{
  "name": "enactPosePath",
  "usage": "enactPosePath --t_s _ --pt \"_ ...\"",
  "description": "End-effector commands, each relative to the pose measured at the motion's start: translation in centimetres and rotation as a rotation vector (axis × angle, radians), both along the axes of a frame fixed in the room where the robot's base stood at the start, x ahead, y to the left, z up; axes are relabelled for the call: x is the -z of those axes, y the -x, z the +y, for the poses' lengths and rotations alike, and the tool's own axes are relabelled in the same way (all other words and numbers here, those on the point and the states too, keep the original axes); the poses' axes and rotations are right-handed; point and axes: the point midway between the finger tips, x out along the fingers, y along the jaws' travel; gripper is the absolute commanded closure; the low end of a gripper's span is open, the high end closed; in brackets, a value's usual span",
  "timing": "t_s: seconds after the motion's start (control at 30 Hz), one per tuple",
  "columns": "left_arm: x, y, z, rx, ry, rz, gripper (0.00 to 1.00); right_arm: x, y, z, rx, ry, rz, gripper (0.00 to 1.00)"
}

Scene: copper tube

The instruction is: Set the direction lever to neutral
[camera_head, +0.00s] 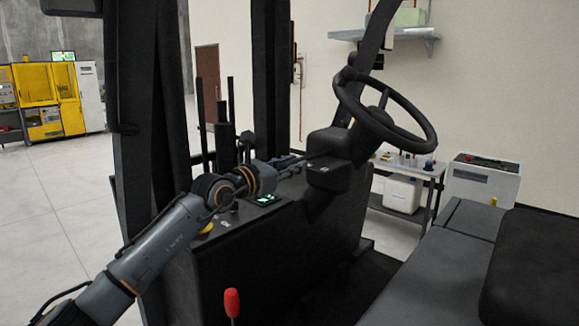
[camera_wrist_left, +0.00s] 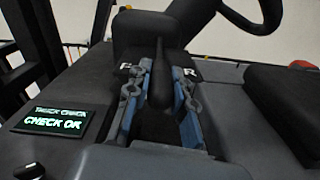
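The direction lever (camera_wrist_left: 160,78) is a black, club-shaped stick on the steering column, seen in the left wrist view. It points towards the camera, between a mark like F on its left and an R on its right. My left gripper (camera_wrist_left: 158,98) has one finger on each side of the lever, with dark gaps visible, so it looks open around it; I cannot tell if either finger touches. In the head view my left gripper (camera_head: 290,163) reaches the column housing (camera_head: 330,174) from the left, and the lever is hard to make out there. My right gripper is not in view.
The steering wheel (camera_head: 385,110) is above and right of the housing. A lit green screen reading CHECK OK (camera_wrist_left: 52,121) lies left of the gripper. A red-knobbed lever (camera_head: 232,303) stands in front. The seat (camera_head: 450,260) is right, and dark posts (camera_head: 270,80) rise behind my arm.

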Motion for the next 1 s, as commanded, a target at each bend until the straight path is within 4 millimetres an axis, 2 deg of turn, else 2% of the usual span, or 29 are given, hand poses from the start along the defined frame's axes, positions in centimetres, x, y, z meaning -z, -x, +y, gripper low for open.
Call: enactPosePath --t_s 0.03,0.1,0.13,0.43,0.57,0.77,1.0 --pt "-0.1 -0.1 0.2 -0.003 0.002 -0.001 0.71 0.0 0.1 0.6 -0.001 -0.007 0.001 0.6" --pt "0.0 -0.1 0.2 -0.003 0.002 -0.001 0.57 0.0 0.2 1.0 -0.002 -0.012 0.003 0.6" --pt "0.0 -0.1 0.2 -0.003 0.002 -0.001 0.54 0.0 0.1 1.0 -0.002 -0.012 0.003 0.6" --pt "0.0 0.0 0.3 -0.003 0.0 0.0 0.54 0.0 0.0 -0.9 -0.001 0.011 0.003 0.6" --pt "0.1 0.5 0.7 -0.003 -0.001 0.0 0.54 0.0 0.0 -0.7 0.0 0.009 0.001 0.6" --pt "0.1 2.8 2.5 -0.004 -0.001 0.0 0.54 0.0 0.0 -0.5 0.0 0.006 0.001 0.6" --pt "0.1 6.5 5.3 -0.004 -0.002 0.0 0.54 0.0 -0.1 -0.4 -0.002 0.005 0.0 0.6"
